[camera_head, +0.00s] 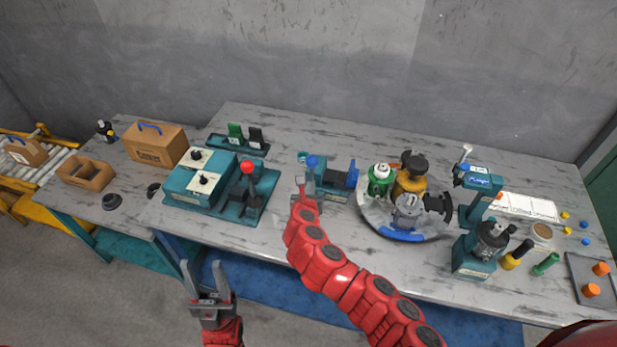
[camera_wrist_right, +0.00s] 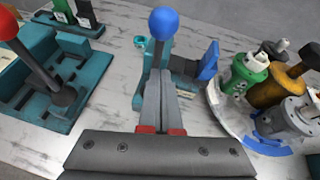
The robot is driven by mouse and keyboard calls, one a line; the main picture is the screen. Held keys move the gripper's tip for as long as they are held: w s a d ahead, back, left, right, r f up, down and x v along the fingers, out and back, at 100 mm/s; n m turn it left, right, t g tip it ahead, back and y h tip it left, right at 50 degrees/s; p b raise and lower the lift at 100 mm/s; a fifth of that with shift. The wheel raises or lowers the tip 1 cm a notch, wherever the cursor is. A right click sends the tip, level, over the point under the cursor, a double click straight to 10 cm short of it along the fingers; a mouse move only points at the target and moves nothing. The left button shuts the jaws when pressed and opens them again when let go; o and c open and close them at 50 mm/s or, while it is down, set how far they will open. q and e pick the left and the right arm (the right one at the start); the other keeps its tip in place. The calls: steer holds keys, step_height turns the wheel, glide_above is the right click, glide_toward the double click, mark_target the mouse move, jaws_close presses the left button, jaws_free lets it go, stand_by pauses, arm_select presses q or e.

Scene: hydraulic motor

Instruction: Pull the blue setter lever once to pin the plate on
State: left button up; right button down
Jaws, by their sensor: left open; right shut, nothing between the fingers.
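The setter lever has a blue ball knob (camera_head: 312,161) and stands on a small teal fixture (camera_head: 335,190) at mid-table. Its blue knob (camera_wrist_right: 163,23) also shows in the right wrist view, just beyond my fingertips. My right gripper (camera_head: 301,183) is shut and empty, right in front of the lever; its fingers (camera_wrist_right: 160,85) hide most of the lever's shaft, and I cannot tell whether they touch it. A blue block (camera_head: 352,175) sits at the fixture's right end. My left gripper (camera_head: 208,275) is open and empty, in front of the table. I cannot make out which part is the plate.
A teal station with a red-knobbed lever (camera_head: 247,168) stands to the left. A round turntable (camera_head: 375,219) with green, gold and grey motor parts is close on the right. A teal press (camera_head: 480,185) stands further right. Cardboard boxes (camera_head: 155,145) are at the left.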

steer(key=s+a+r+b, duration=0.1)
steer(key=s+r+b, duration=0.2)
steer(key=s+r, duration=0.4)
steer(key=shift+s, duration=0.15)
steer(key=shift+r, duration=0.1)
